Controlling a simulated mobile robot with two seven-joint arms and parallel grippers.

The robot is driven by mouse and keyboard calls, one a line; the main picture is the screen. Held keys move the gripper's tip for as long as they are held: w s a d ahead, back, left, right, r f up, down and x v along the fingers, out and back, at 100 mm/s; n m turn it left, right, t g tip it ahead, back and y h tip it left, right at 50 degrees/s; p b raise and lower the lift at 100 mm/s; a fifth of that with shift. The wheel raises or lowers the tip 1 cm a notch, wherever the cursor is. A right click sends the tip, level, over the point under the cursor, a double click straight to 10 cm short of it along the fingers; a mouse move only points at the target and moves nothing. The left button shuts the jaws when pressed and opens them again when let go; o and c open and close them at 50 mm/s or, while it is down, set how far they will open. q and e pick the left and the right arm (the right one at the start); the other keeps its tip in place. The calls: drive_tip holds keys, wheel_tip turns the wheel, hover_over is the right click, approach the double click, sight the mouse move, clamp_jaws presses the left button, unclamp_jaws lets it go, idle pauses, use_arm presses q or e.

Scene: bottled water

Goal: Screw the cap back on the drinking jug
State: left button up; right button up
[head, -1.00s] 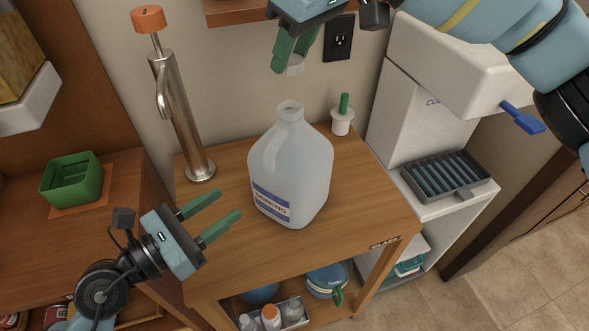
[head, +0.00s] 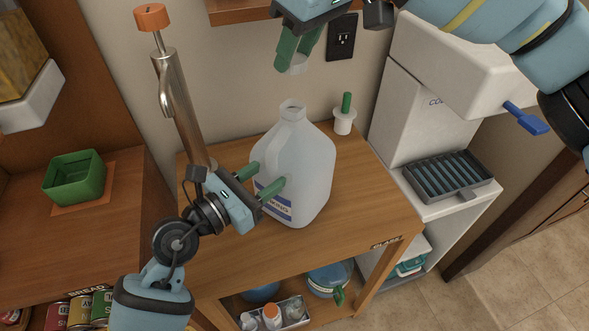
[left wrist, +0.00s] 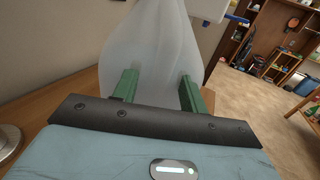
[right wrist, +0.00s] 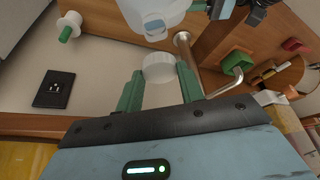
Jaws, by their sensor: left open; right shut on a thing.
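The white translucent drinking jug (head: 305,160) stands upright on the wooden table, its neck (head: 292,108) uncapped. In the left wrist view the jug body (left wrist: 150,55) fills the space ahead. My left gripper (head: 265,178) is open at the jug's lower left side, its fingers beside the body; I cannot tell whether they touch. My right gripper (head: 296,60) is shut on the pale cap (head: 297,66), holding it in the air above and behind the neck. The cap (right wrist: 159,68) also shows between the fingers in the right wrist view.
A metal tap (head: 180,105) with an orange top stands left of the jug. A white holder with a green handle (head: 344,118) stands behind right. A white dispenser (head: 430,110) is at the right, a green box (head: 75,178) far left. The table front is clear.

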use_arm(q)
drive_tip(key=shift+w+d, duration=0.35)
drive_tip(key=shift+d, duration=0.1)
drive_tip(key=shift+c, duration=0.3)
clamp_jaws()
